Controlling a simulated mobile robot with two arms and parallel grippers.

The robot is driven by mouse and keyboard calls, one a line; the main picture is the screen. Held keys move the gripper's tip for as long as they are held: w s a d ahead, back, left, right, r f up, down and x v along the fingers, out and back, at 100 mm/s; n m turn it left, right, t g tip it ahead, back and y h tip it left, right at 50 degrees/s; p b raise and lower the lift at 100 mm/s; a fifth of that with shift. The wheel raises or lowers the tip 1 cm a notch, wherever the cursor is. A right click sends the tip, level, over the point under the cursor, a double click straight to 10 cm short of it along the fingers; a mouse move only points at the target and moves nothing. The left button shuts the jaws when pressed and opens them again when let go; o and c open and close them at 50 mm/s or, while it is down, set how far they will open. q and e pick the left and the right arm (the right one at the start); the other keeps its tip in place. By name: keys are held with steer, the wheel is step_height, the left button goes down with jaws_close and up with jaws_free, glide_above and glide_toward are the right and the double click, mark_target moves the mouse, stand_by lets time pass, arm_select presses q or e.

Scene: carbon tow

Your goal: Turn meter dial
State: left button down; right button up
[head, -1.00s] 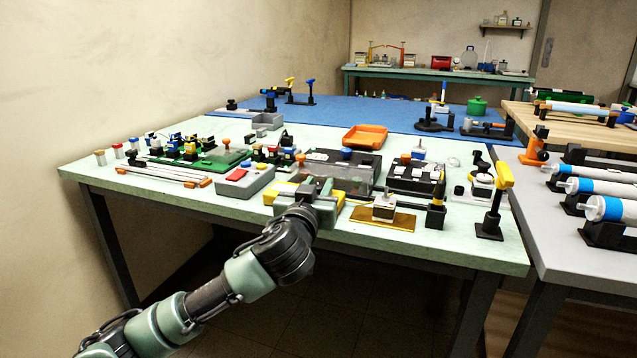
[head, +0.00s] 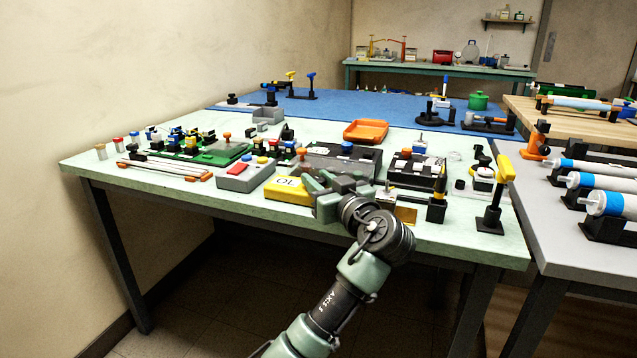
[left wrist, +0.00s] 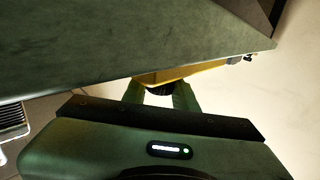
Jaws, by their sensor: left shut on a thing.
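The yellow meter (head: 289,191) lies near the front edge of the pale green table. A pale display on its top seems to read "OL". My left gripper (head: 316,184) is at the meter's right end, with its arm coming up from below. In the left wrist view, the gripper's two green fingers (left wrist: 159,94) are shut on a small dark part, the dial (left wrist: 158,88), in front of the yellow meter body (left wrist: 180,74). The dial is hidden by the gripper in the head view. My right gripper is not in view.
A grey box (head: 245,176) with red, blue and yellow buttons stands close left of the meter. A black holder (head: 437,209) and a yellow-topped stand (head: 492,205) are to the right. An orange tray (head: 366,131) lies behind. Small devices crowd the table around the gripper.

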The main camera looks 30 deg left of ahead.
mark_target(322, 184)
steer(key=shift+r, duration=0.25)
arm_select(q)
steer(key=c, duration=1.1)
jaws_free()
steer(key=shift+s+d, duration=0.1)
steer(key=shift+d, duration=0.1)
steer(key=p+v, duration=0.1)
steer(key=v, duration=0.6)
steer(key=shift+d+r, duration=0.1)
steer(key=shift+d, duration=0.1)
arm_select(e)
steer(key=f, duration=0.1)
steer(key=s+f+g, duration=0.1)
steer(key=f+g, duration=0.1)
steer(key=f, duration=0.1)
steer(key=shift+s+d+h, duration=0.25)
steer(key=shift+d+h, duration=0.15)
